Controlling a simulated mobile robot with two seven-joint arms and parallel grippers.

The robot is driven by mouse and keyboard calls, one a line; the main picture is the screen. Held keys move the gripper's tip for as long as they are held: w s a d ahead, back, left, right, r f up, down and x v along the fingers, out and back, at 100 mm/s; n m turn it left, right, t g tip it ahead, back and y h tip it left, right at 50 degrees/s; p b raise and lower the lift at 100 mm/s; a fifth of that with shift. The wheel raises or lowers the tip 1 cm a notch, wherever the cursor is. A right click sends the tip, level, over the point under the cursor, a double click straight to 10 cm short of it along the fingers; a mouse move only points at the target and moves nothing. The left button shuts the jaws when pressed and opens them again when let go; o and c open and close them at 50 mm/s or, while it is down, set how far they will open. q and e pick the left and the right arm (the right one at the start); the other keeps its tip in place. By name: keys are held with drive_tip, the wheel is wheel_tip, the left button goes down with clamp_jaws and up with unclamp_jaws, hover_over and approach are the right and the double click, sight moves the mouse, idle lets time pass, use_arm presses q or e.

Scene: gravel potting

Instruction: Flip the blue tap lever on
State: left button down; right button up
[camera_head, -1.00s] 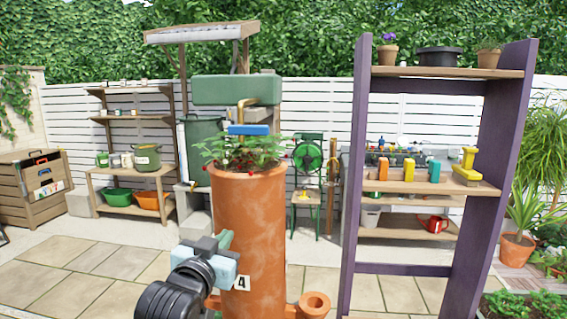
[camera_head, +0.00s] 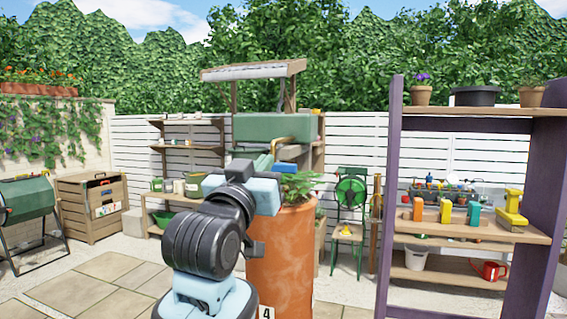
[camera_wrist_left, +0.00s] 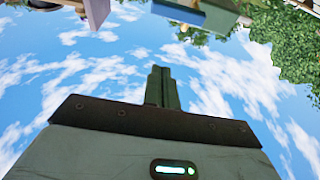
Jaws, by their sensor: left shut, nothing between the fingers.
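The blue tap lever (camera_head: 286,167) shows as a small blue block below the brass tap pipe (camera_head: 294,141). The tap is in front of the green tank (camera_head: 262,127). My left gripper (camera_head: 264,161) is raised in the head view, its green fingers just left of the lever; I cannot tell if they touch. Its wrist hides part of the tap area. My right gripper is not in view.
A tall terracotta planter (camera_head: 283,255) with leafy plants stands below the tap, partly behind my left arm. A wooden crate (camera_head: 92,208) stands at left. Paving at lower left is clear.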

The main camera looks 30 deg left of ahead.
use_arm(q)
wheel_tip(320, 180, up, 3)
hover_over(281, 166)
drive_tip(key=s+d, duration=0.1)
drive_tip(key=s, duration=0.1)
drive_tip(key=f, duration=0.3)
drive_tip(key=shift+w+f, duration=0.25)
drive_tip(key=shift+f, duration=0.1)
drive_tip(key=shift+w+f, duration=0.1)
drive_tip(key=shift+w, duration=0.1)
